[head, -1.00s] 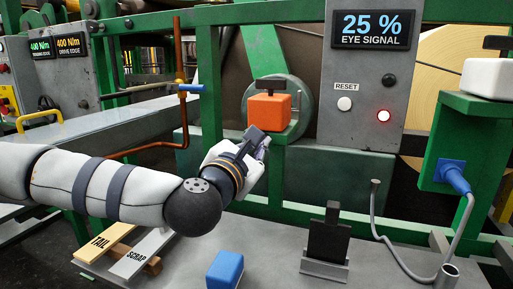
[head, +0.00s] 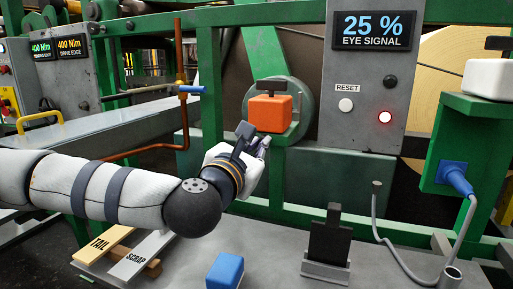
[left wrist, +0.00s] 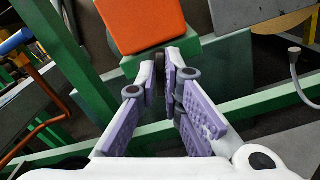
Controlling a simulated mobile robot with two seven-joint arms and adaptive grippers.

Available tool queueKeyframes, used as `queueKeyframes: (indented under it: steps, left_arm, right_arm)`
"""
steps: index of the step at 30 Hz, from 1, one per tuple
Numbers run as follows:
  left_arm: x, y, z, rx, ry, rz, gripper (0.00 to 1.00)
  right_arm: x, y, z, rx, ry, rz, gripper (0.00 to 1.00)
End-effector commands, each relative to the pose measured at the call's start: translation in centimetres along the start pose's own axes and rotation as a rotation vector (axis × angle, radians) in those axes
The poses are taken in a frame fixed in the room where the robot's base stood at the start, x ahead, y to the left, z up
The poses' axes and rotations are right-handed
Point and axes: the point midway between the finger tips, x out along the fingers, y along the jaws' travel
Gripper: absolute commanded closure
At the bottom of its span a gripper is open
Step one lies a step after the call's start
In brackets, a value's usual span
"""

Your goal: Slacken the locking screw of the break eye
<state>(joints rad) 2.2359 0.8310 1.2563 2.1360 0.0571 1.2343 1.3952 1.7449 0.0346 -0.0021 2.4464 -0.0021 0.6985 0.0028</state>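The orange block (head: 270,113) with a dark T-shaped top (head: 269,86) sits on a green bracket (head: 287,137) before a round green plate. I take it as one possible break eye; a white block (head: 489,78) with a similar dark top is at right. My left gripper (head: 255,140) is just below and left of the orange block, seemingly apart from it. In the left wrist view its purple fingers (left wrist: 160,75) point toward the bracket, below the orange block (left wrist: 145,22). I cannot make out a locking screw there. My right gripper is not in view.
A blue block (head: 225,270) and a black upright piece (head: 329,238) stand on the grey table below. A copper pipe with a blue handle (head: 191,88) is left of the gripper.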

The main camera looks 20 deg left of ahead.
Motion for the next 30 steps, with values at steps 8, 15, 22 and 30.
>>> queueKeyframes:
  steps: [8, 15, 22, 30]
  left_arm:
    - [0.0, 0.0, 0.0, 0.0, 0.0, 0.0, 0.73]
    - [-2.6, 0.0, 0.0, 0.0, -0.001, -0.003, 0.73]
    - [-6.9, 0.0, 0.0, 0.0, -0.001, -0.001, 0.73]
    - [-7.5, 0.0, 0.0, 0.001, 0.0, 0.0, 0.73]
  right_arm:
    - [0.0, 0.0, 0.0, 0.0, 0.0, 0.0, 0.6]
    - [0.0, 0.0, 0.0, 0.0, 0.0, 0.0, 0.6]
    - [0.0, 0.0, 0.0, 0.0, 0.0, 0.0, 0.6]
    - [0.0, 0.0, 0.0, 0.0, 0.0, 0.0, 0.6]
